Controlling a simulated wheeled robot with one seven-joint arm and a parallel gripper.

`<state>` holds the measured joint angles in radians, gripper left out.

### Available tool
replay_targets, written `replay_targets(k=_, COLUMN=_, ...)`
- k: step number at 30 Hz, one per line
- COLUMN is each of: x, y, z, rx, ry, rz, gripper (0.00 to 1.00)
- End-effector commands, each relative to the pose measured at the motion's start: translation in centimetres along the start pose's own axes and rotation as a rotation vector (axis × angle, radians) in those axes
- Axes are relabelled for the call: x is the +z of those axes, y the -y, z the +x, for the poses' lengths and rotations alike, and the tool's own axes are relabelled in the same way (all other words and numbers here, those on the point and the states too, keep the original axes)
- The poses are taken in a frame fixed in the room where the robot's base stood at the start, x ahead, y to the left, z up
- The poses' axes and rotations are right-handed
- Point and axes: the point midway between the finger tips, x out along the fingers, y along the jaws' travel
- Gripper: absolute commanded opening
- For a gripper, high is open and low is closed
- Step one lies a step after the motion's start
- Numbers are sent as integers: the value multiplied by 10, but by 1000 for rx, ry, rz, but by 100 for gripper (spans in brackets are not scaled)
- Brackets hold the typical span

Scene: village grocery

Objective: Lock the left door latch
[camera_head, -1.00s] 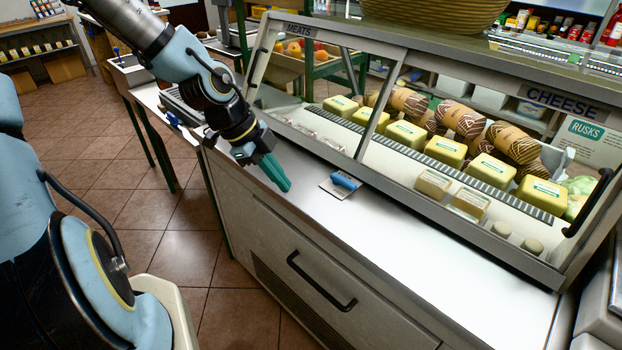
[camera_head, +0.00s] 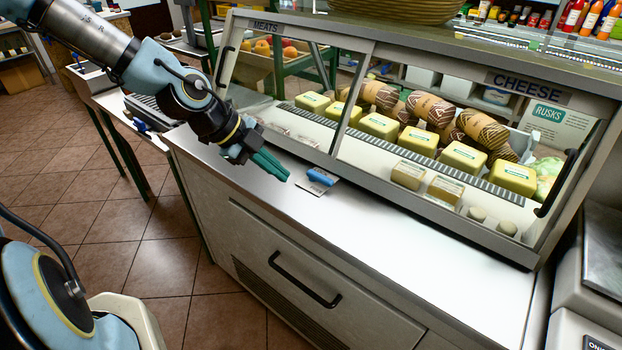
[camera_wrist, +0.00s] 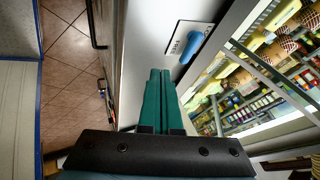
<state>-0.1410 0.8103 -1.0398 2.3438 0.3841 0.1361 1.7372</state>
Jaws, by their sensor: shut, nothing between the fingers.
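A blue latch handle (camera_head: 322,177) sits on a small pale plate (camera_head: 312,190) on the white counter, at the foot of the glass display case. In the wrist view the blue handle (camera_wrist: 190,47) lies to the right of my fingers, on a plate (camera_wrist: 176,38) with lettering too small to read. My gripper (camera_head: 286,176) has teal fingers, shut and empty, just left of the latch with a small gap. The wrist view also shows my gripper (camera_wrist: 160,73) with its fingers together. The left glass door (camera_head: 290,85), under the MEATS sign, looks closed.
The right glass door (camera_head: 450,150) covers yellow packs and loaves, with a black handle (camera_head: 556,182) at its right. A drawer with a black handle (camera_head: 305,280) is below the counter. The white counter top (camera_head: 400,225) is clear to the right.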

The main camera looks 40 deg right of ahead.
Motion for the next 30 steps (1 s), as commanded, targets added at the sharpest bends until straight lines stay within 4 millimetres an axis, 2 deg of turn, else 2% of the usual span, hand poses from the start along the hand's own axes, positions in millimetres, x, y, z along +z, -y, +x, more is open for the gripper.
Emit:
replay_targets(k=14, x=-2, y=0, z=75, rx=3, ry=-2, rz=0, gripper=0)
replay_targets(k=16, x=-2, y=13, z=78, rx=-1, ry=0, rz=1, gripper=0)
replay_targets(k=21, x=-1, y=29, z=87, rx=0, ry=0, rz=-1, gripper=0)
replay_targets(k=30, x=0, y=35, z=93, rx=0, ry=0, rz=0, gripper=0)
